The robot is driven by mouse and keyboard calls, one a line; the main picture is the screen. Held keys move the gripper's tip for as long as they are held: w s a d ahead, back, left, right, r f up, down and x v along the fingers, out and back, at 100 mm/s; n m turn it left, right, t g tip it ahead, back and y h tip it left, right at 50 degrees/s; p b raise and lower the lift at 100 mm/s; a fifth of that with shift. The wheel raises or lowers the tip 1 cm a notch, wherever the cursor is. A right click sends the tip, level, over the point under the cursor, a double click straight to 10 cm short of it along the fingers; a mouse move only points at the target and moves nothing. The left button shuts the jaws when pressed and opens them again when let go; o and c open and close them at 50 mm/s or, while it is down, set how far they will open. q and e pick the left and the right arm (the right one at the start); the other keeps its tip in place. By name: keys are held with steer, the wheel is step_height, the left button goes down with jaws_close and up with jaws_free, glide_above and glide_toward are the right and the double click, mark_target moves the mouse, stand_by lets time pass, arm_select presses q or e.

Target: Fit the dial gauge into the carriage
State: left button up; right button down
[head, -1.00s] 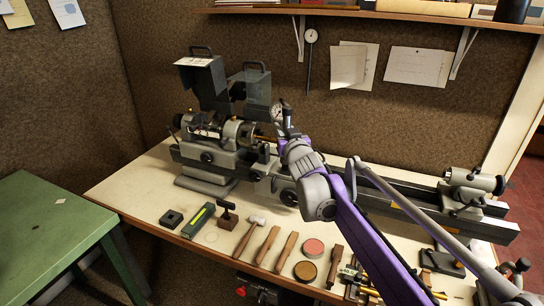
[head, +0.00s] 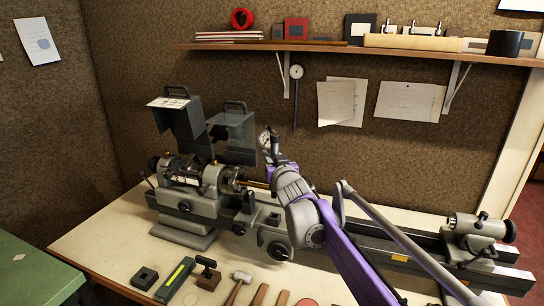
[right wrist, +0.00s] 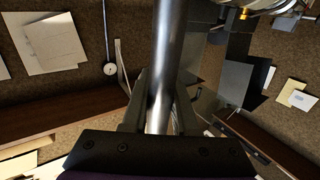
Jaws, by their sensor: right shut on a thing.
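My right gripper (head: 274,160) is shut on the dial gauge (head: 264,138), which has a round white face and is held upright above the lathe bed. In the right wrist view a bright steel rod (right wrist: 163,60) runs up between the jaws; the dial face is not clear there. The grey carriage (head: 272,236), with a handwheel at its front, sits on the bed below the gripper. The gauge is apart from it. My forearm hides part of the bed and possibly part of the carriage. My left gripper is not in view.
The lathe headstock (head: 192,178) with raised grey guards (head: 232,133) stands left of the gripper. The tailstock (head: 478,232) is at the bed's right end. Another dial (head: 296,72) hangs on the wall under the shelf (head: 370,50). Hand tools line the bench front.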

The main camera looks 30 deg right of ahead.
steer(key=shift+r, duration=0.1)
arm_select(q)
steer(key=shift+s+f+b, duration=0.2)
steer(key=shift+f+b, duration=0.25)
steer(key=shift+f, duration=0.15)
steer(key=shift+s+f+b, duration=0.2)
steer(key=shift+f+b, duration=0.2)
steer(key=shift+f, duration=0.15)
arm_select(e)
step_height(320, 180, down, 6)
steer(key=shift+r, duration=0.15)
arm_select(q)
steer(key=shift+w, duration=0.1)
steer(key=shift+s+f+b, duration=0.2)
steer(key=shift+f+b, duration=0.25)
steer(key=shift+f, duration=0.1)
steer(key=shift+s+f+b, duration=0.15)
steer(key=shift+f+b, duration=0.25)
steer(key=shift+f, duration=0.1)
arm_select(e)
steer(key=shift+f, duration=2.15)
steer(key=c, duration=0.6)
jaws_free()
steer(key=shift+s, duration=0.1)
steer(key=shift+f, duration=0.15)
